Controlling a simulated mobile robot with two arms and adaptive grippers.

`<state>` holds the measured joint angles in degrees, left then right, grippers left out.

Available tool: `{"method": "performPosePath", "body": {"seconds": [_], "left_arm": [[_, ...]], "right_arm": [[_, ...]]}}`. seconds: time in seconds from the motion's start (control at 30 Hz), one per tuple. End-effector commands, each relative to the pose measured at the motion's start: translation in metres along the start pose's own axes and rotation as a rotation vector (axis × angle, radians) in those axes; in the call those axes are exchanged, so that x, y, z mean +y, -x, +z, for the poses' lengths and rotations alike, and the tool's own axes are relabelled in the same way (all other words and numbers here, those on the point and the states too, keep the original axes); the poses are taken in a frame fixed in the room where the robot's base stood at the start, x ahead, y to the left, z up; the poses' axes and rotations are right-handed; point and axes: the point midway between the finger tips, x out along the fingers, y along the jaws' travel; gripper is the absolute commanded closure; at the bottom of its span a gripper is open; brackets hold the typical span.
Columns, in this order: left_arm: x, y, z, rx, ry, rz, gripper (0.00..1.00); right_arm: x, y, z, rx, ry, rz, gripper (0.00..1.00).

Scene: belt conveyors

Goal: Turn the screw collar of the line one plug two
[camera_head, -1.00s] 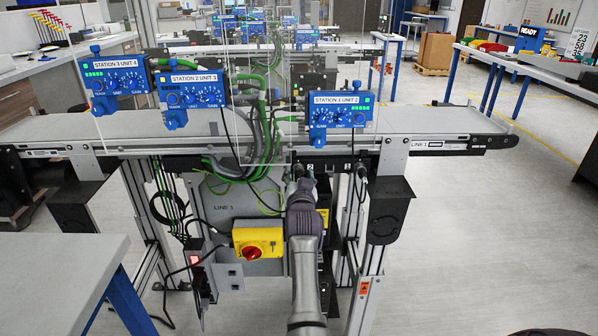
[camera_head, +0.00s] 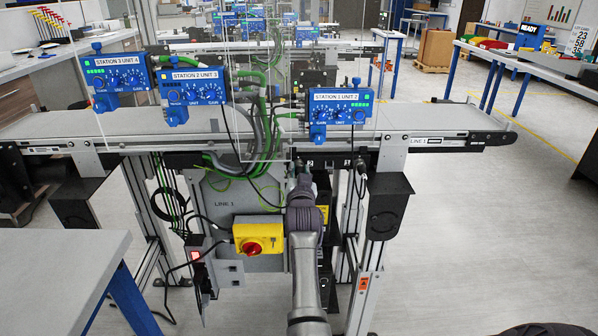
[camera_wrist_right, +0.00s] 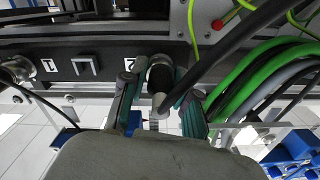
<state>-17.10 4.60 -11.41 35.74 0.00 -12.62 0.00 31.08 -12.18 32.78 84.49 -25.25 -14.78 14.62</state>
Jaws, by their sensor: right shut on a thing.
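The line one plug two (camera_wrist_right: 160,78) sits at the socket marked 2 in the right wrist view, a dark round body with a pale metal ring at the panel. In the head view my right gripper (camera_head: 300,178) is under the belt's front edge, and my own wrist hides most of the plug. My left gripper is not in view.
Another plug (camera_wrist_right: 15,72) sits at the socket marked 1. Green and grey cables (camera_wrist_right: 262,78) hang close to the gripper in the wrist view. A yellow box with a red knob (camera_head: 258,238) is left of my arm. The blue station 1 unit (camera_head: 341,107) stands above.

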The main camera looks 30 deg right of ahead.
Motion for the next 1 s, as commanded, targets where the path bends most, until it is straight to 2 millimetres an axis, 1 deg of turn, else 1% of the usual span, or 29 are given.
{"method": "performPosePath", "body": {"seconds": [0.27,0.53,1.0], "left_arm": [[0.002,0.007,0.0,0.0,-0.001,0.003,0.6],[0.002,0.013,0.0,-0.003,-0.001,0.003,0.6],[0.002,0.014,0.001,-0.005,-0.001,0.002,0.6]], "right_arm": [[0.0,0.0,-0.002,0.001,0.134,0.002,1.0],[0.0,0.0,-0.001,0.001,0.384,0.005,1.0],[-0.001,0.0,-0.001,0.002,0.832,0.013,1.0]]}}
